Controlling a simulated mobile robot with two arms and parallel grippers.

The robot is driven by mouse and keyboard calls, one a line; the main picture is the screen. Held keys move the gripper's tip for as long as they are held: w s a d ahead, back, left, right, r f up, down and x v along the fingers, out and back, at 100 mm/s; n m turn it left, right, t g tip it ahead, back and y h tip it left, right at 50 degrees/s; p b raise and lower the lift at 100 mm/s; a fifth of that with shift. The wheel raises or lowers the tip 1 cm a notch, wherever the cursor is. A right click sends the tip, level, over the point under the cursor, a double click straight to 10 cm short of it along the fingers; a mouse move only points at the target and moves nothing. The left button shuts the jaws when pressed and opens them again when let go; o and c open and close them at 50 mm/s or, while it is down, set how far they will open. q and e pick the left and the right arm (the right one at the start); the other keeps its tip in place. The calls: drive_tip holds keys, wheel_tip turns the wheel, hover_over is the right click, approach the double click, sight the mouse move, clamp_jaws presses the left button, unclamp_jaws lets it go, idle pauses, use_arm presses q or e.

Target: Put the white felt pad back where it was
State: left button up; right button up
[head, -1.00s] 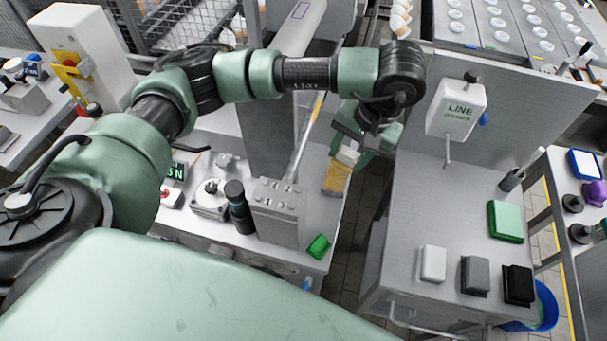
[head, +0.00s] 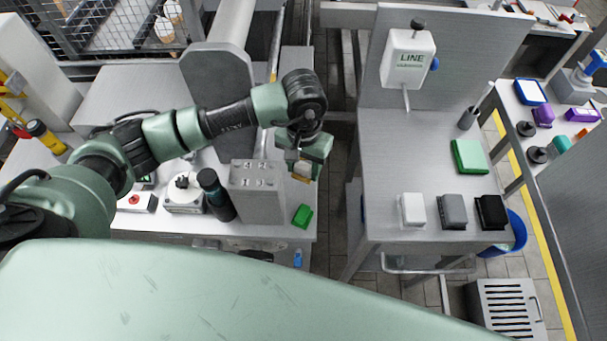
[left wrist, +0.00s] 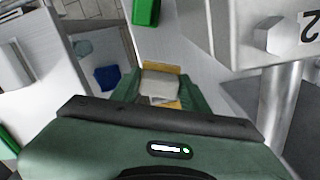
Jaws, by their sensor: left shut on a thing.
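My left gripper (head: 303,172) is shut on a pale block with a yellow part (left wrist: 160,86). In the left wrist view the pale face sits between the green fingers, with yellow showing at its far and near edges. I cannot tell whether it is felt. In the head view the gripper hangs right of the grey numbered box, near the gap between the two tables, and mostly hides the block. A white pad-like block (head: 411,210) lies on the right table's front part, beside a grey one (head: 452,211) and a black one (head: 491,212). My right gripper is out of view.
The grey numbered box (head: 257,193) and a dark bottle (head: 215,194) stand on the left table; a small green block (head: 302,216) lies near its edge. The right table (head: 385,165) holds a green pad (head: 469,156), a dispenser (head: 408,57) and a pen cup (head: 467,119). Its middle is clear.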

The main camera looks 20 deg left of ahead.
sight(304, 187)
use_arm(q)
drive_tip(key=shift+f, duration=0.75)
wheel_tip(304, 187, down, 4)
drive_tip(key=shift+f+p, duration=0.1)
drive_tip(key=shift+p, duration=0.4)
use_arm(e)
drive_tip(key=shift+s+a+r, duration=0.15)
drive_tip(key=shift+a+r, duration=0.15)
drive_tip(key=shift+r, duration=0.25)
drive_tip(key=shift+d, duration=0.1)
use_arm(q)
drive_tip(key=shift+f, duration=0.15)
drive_tip(key=o, duration=1.2)
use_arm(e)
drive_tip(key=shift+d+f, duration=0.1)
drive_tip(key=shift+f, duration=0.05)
